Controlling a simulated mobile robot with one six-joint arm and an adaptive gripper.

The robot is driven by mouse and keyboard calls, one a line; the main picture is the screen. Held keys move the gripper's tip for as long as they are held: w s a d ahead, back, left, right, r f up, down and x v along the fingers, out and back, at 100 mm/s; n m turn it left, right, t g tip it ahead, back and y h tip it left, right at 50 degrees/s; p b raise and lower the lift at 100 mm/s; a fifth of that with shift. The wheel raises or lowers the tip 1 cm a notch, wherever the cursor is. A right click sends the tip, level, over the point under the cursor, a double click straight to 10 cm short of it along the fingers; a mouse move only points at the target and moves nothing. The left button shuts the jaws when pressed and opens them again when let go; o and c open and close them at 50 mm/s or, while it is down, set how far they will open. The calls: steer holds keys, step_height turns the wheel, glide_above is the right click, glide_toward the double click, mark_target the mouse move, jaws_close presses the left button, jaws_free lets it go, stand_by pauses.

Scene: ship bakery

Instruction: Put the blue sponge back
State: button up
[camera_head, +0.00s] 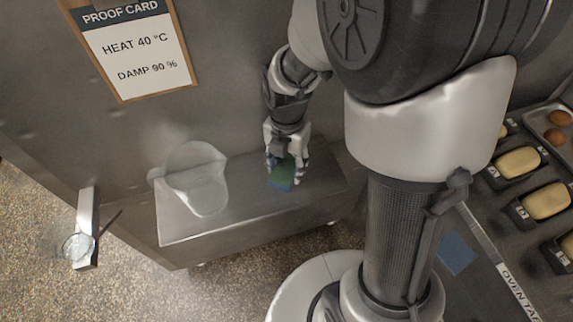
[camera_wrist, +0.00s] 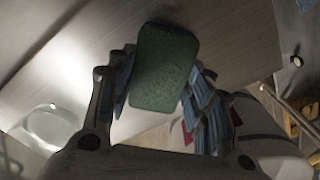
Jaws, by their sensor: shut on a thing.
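The sponge (camera_head: 282,176) has a green face and a blue lower layer. My gripper (camera_head: 287,158) is shut on it, over the right part of a metal ledge against the wall. I cannot tell whether the sponge touches the ledge. In the wrist view the sponge (camera_wrist: 163,68) shows its green face between the two fingers of my gripper (camera_wrist: 160,92). A flat blue square (camera_head: 457,252) lies on the dark surface at the lower right, beyond my arm's column.
A clear jug (camera_head: 203,187) stands on the ledge (camera_head: 240,215), left of my gripper. A bracket with a clear vessel (camera_head: 76,246) is at the far left. Loaves in tins (camera_head: 546,201) and a tray of buns (camera_head: 556,118) are at the right. A proof card (camera_head: 135,50) hangs above.

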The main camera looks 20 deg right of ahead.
mark_target(287, 168)
steer(key=shift+f, duration=0.1)
steer(key=o, duration=0.9)
step_height(287, 168, up, 12)
steer(key=p, duration=0.4)
steer(key=s+r+m+t, duration=0.1)
steer(key=s+r+m, duration=0.2)
steer(key=m, duration=0.6)
steer(key=s+r+m+t, duration=0.2)
steer(key=s+r+m, duration=0.1)
steer(key=s+m, duration=0.4)
steer(key=s+r+m+t, duration=0.1)
steer(key=s+r+m, duration=0.2)
steer(key=m, duration=0.8)
steer(key=shift+s+r+t, duration=0.15)
steer(key=shift+s+r, duration=0.05)
steer(key=shift+s, duration=0.35)
steer(key=shift+s+r+t, duration=0.15)
steer(key=shift+s, duration=0.4)
